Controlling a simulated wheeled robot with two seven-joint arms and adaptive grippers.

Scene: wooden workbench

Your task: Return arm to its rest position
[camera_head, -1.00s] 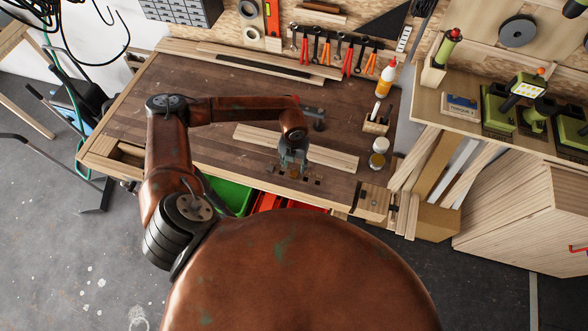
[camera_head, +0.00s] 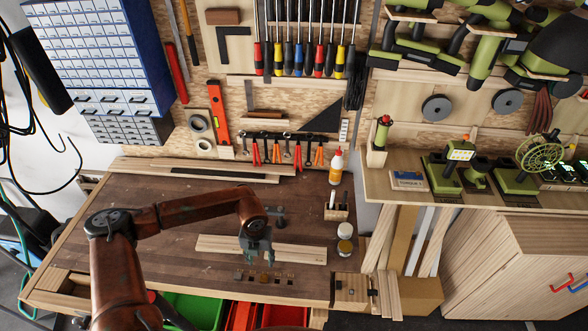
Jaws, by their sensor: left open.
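My left arm comes in from the lower left and bends over the wooden workbench (camera_head: 200,222). Its left gripper (camera_head: 256,257) points down over the bench top, in front of a pale wooden plank (camera_head: 300,252). The gripper is open, and I see nothing held between its fingers. It is small in the picture, and whether its tips touch the bench I cannot tell. My right gripper is out of view.
Small dark blocks (camera_head: 283,280) lie in a row near the bench's front edge. A glue bottle (camera_head: 336,167), a wooden holder (camera_head: 337,207) and two jars (camera_head: 344,231) stand at the right end. Tools hang on the wall behind. Green (camera_head: 197,308) and red bins sit below.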

